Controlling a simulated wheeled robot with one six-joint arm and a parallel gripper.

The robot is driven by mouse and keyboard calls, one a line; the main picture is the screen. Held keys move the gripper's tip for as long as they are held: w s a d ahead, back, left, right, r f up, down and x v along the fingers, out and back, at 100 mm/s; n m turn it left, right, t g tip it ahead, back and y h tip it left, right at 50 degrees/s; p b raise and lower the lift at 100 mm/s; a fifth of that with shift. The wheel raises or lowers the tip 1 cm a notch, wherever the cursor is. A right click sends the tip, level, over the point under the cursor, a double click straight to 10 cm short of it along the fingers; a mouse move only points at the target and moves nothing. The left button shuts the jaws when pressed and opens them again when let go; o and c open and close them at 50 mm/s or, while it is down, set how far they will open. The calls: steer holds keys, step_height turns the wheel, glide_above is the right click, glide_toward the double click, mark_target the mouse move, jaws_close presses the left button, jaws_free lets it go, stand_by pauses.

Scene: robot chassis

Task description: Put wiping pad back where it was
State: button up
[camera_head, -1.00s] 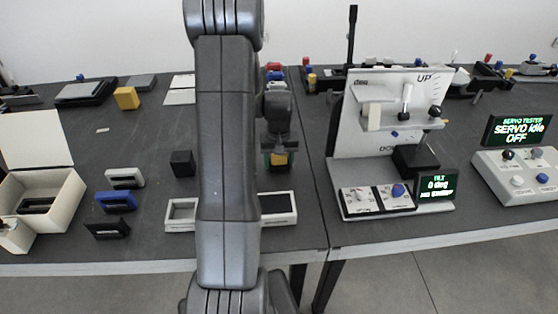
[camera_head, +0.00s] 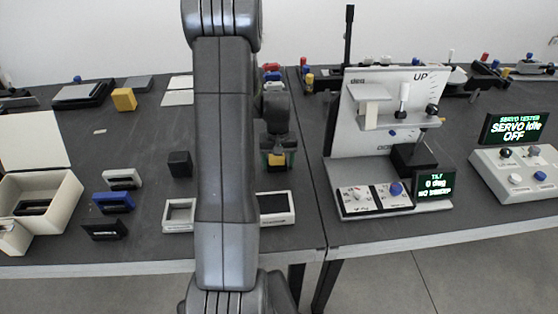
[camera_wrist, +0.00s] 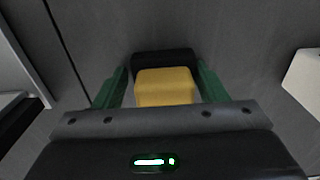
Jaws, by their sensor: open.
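A pad with a yellow block on a dark base, which looks like the wiping pad (camera_wrist: 165,88), is on the dark tabletop between my fingertips in the wrist view. Its yellow part (camera_head: 277,159) also shows below my wrist in the head view. My gripper (camera_wrist: 163,88) is open, with one green finger on each side of the yellow part and a narrow gap at each side. In the head view my gripper (camera_head: 278,158) is just right of my arm column. The pad's near side is hidden by the gripper body.
A black block (camera_head: 179,164) and a white-framed tray (camera_head: 275,207) are near my arm. A second yellow block (camera_head: 123,99) lies farther back left. A test stand (camera_head: 380,150) rises on the right. Dark tabletop is clear around the pad.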

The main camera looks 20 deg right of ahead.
steer(key=r, duration=1.2)
steer(key=shift+a+r, duration=0.15)
steer(key=shift+a, duration=0.1)
